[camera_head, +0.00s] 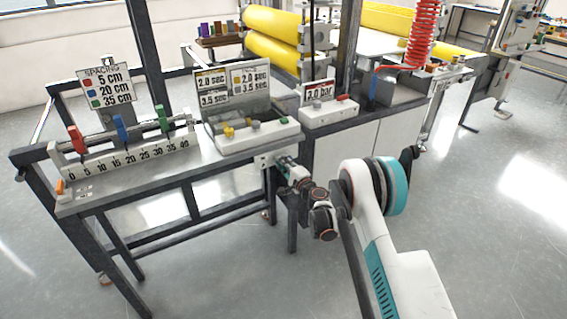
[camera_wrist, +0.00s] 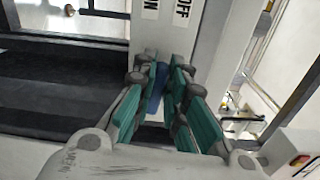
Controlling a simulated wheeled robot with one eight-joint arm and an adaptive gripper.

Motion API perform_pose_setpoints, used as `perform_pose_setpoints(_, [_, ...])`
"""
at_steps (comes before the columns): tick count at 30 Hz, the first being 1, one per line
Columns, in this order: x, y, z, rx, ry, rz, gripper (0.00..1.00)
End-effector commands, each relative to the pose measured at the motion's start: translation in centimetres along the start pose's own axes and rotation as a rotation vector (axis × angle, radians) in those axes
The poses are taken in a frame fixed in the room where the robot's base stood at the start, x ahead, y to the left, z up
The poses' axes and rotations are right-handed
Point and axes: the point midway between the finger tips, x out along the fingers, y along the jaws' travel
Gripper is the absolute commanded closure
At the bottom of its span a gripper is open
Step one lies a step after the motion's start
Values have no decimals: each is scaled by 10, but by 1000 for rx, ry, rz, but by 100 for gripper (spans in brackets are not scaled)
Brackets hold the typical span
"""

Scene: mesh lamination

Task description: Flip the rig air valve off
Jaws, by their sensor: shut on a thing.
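The rig air valve shows in the wrist view as a blue lever (camera_wrist: 158,88) in front of a pale panel (camera_wrist: 168,40) marked ON on the left and OFF on the right. My gripper (camera_wrist: 160,75) has its teal fingers on both sides of the lever and is shut on it. The lever stands about upright in that picture, below the two labels; its pivot is hidden. In the head view my gripper (camera_head: 281,165) is at the right front corner of the bench, and the lever cannot be made out there.
The bench (camera_head: 85,203) carries a numbered scale with red, blue and green sliders (camera_head: 121,127). A control box (camera_head: 252,137) and a 3.0 bar panel (camera_head: 328,113) stand to its right. Yellow rollers (camera_head: 272,55) are behind. The floor left of my arm is open.

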Motion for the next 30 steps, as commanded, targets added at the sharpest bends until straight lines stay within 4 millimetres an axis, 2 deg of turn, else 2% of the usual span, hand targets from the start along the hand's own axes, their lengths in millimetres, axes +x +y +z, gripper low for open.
perform_pose_setpoints(9, [0,3,1,-94,-3,1,100])
perform_pose_setpoints(23, [0,4,2,-108,-3,1,100])
perform_pose_setpoints(24, [-1,4,2,-108,-3,1,83])
perform_pose_setpoints(26, [0,3,1,-107,-3,1,69])
perform_pose_setpoints(30, [0,3,1,-106,-2,1,68])
